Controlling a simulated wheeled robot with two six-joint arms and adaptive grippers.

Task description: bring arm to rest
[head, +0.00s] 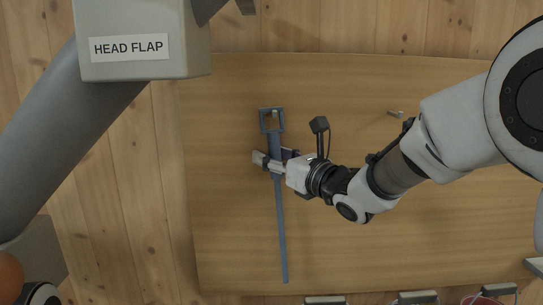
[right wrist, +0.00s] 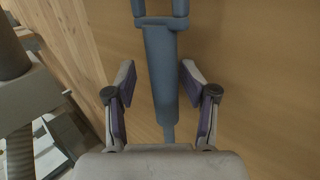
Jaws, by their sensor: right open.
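My right gripper (head: 266,162) reaches in from the right over the wooden table (head: 400,245). In the head view it is at the upper part of a long blue-grey bar tool (head: 281,225) with a square frame at its top end. In the right wrist view the gripper (right wrist: 158,76) is open. The bar (right wrist: 162,75) runs between its two fingers, with a gap on each side, so it is not gripped. I cannot tell the height of the fingers over the table. My left gripper is not in view.
A grey box labelled HEAD FLAP (head: 142,66) stands at the upper left, beside a thick grey pipe (head: 65,130). Several grey items (head: 418,298) line the front edge. The table's left part is clear.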

